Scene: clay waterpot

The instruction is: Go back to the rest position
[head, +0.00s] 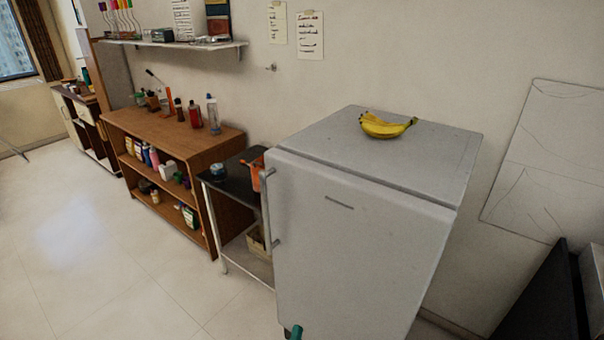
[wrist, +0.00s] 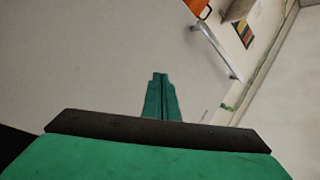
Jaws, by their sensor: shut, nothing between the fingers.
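My gripper shows in the wrist view, its green fingers (wrist: 160,78) shut against each other with nothing between them. A pale floor or wall surface lies beyond the fingertips. In the head view only a small teal tip of my gripper (head: 297,331) shows at the bottom edge, low in front of the grey fridge (head: 345,230). No waterpot can be made out in either view.
Yellow bananas (head: 386,125) lie on top of the fridge. A small dark-topped table (head: 232,178) stands left of it, then a wooden shelf unit (head: 160,128) with bottles. The floor (head: 90,260) at left is clear. A dark object (head: 550,300) stands at lower right.

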